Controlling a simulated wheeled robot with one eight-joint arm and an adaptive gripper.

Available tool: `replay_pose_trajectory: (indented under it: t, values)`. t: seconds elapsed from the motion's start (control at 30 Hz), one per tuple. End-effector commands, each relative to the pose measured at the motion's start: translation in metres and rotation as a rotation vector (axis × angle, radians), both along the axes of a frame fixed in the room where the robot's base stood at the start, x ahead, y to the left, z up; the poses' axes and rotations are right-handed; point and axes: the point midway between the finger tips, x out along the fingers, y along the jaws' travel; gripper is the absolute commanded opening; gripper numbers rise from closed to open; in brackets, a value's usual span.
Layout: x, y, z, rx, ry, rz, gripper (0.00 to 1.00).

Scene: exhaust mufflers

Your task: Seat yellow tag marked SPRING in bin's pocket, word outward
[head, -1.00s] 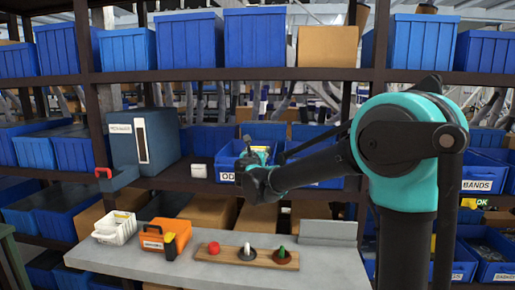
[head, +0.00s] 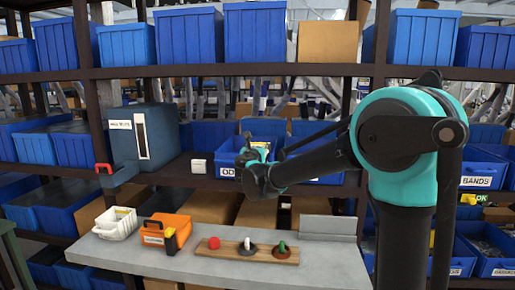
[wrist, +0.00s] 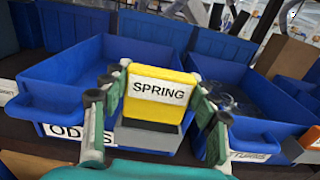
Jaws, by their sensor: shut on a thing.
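The yellow tag (wrist: 157,98) has a white strip reading SPRING, which faces the wrist camera and is upright. My gripper (wrist: 158,112) is shut on the tag, with one finger at each side edge. A small grey pocket (wrist: 148,136) shows directly below the tag on the front of the left blue bin (wrist: 62,83). The tag's lower edge meets the pocket's top in this view; I cannot tell how deep it sits. In the head view, my gripper (head: 257,165) is in front of this bin (head: 227,159).
Another blue bin (wrist: 262,105) stands close on the right. A shelf of blue bins (head: 188,40) is above. Below is a grey bench (head: 185,264) with an orange case (head: 165,231), a white basket (head: 115,222) and a wooden board (head: 225,249) with small items.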

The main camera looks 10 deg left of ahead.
Motion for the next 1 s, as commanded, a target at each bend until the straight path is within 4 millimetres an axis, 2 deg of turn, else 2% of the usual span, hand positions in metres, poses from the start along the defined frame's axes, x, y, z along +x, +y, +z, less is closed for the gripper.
replay_pose_trajectory:
  t: [0.5,1.0]
  values:
    - [0.0,0.0,0.0,0.0,0.0,0.0,0.31]
    - [0.0,0.0,-0.011,0.0,0.0,0.0,0.31]
